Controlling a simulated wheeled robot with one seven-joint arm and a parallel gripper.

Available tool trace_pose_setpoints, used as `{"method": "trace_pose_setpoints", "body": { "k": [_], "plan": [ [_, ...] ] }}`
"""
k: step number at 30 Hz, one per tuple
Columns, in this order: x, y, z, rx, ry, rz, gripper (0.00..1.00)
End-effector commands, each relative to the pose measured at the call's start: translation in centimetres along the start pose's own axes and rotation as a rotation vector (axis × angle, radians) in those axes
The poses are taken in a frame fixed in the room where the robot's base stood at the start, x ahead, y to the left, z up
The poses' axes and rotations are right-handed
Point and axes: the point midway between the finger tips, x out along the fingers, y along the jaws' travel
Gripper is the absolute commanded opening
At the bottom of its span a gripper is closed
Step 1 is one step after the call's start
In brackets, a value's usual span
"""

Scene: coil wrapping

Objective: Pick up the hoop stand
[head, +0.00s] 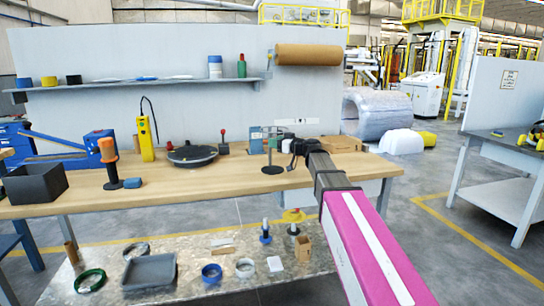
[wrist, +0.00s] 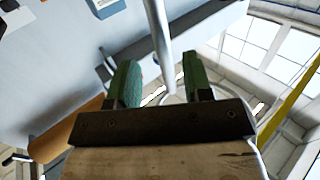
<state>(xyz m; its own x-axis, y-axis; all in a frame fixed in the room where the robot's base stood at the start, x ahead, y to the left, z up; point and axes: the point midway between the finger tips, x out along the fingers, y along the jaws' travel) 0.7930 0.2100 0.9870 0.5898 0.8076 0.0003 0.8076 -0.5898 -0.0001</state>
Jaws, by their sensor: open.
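What looks like the hoop stand (head: 271,169) stands on the wooden workbench, right of centre in the head view. It has a dark round base and a thin upright post; its upper part is small and partly mixed with the gripper. My gripper (head: 287,143) is at the post's upper part, at the end of my arm. In the wrist view my gripper (wrist: 154,84) is open, with green pads apart. A pale grey rod (wrist: 158,35) shows between and beyond the pads; contact cannot be told. A thin curved rim shows behind the right finger.
On the bench (head: 60,205) stand a black turntable (head: 192,155), a yellow device (head: 146,139), an orange-handled tool (head: 110,165) and a dark bin (head: 36,184). A brown roll (head: 309,55) hangs on the back panel. A wooden piece (head: 341,144) lies right of my gripper.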

Motion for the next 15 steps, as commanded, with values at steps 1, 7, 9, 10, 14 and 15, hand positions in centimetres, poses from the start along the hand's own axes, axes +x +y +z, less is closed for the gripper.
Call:
{"method": "trace_pose_setpoints", "body": {
  "k": [1, 7, 9, 10, 14, 15],
  "plan": [
    [0.3, 0.0, 0.0, 0.0, 0.0, 0.0, 0.46],
    [2.1, -0.2, -0.1, 0.0, 0.0, -0.001, 0.46],
    [3.1, -0.3, -0.2, 0.0, 0.0, -0.002, 0.46],
    [3.6, -0.3, -0.2, 0.0, 0.0, -0.002, 0.46],
    [5.1, -0.3, -0.2, 0.0, -0.001, -0.001, 0.46],
    [5.3, -0.3, -0.2, 0.0, -0.001, 0.0, 0.46]
  ]
}}
